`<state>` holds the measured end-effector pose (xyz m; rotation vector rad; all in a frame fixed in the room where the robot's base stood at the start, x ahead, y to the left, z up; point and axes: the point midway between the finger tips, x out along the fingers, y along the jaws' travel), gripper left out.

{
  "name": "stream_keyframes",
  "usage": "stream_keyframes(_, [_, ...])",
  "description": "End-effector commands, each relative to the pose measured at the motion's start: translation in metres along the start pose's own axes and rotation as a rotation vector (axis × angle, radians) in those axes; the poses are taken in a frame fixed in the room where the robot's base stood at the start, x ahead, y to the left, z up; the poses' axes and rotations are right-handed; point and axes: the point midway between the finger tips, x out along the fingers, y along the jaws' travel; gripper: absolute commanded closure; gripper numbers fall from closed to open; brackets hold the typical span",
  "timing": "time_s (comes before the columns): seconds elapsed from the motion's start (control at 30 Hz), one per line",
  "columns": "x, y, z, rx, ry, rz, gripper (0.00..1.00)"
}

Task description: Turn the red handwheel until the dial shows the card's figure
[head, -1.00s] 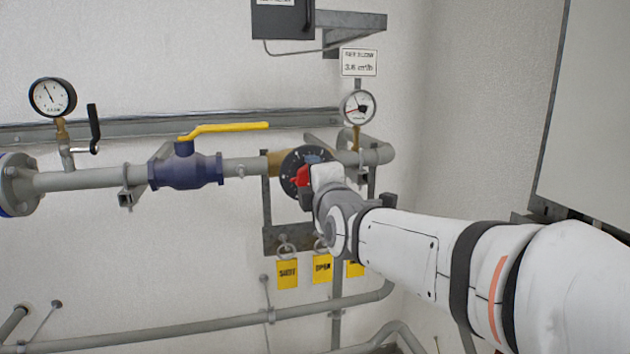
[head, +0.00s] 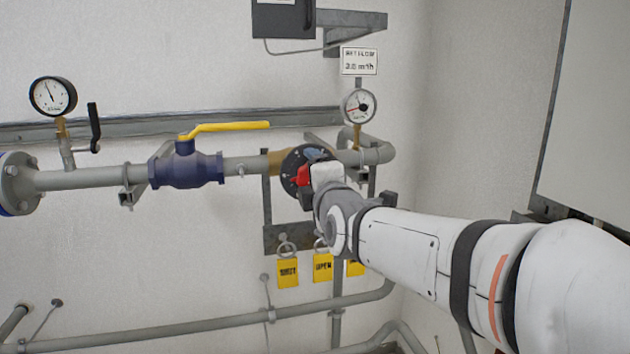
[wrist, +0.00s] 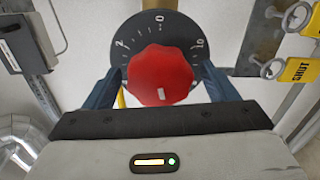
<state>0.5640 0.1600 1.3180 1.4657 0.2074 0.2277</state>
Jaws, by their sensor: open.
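The red handwheel (wrist: 160,76) sits on a black numbered disc (wrist: 128,36) in the wrist view, its white mark toward the bottom. My gripper (wrist: 162,70) is open, one finger on each side of the wheel; I cannot tell whether they touch it. In the head view a red part of the handwheel (head: 300,177) shows beside my gripper (head: 313,190), which hides the rest. The round dial (head: 358,106) stands above right of the wheel; its needle is too small to read surely. The card (head: 359,61) above it reads SET FLOW, about 3.5 or 3.8 m³/h.
A blue valve (head: 187,168) with a yellow lever is on the pipe to the left. Another gauge (head: 53,97) stands further left. Yellow tags (head: 288,273) hang below the wheel. A grey bracket (head: 350,22) juts out above the card. A pale panel (head: 590,110) is at the right.

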Motion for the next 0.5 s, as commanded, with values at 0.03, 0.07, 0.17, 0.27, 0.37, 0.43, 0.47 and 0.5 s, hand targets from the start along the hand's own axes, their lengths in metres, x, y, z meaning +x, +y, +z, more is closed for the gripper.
stream_keyframes(0.03, [-0.002, 0.0, 0.0, 0.0, 0.0, 0.001, 0.21])
stream_keyframes(0.07, [-0.003, 0.0, 0.0, 0.0, 0.0, 0.001, 0.21])
stream_keyframes(0.17, [-0.013, 0.0, 0.0, 0.0, 0.0, 0.001, 0.21])
stream_keyframes(0.27, [-0.028, -0.001, 0.0, 0.0, 0.001, 0.002, 0.21])
stream_keyframes(0.37, [-0.045, 0.0, 0.0, 0.0, 0.0, 0.003, 0.21])
stream_keyframes(0.43, [-0.055, 0.0, 0.0, 0.0, 0.0, 0.003, 0.21])
stream_keyframes(0.47, [-0.059, 0.0, 0.0, 0.0, 0.001, 0.002, 0.21])
stream_keyframes(0.5, [-0.064, 0.0, 0.0, 0.0, 0.0, 0.001, 0.21])
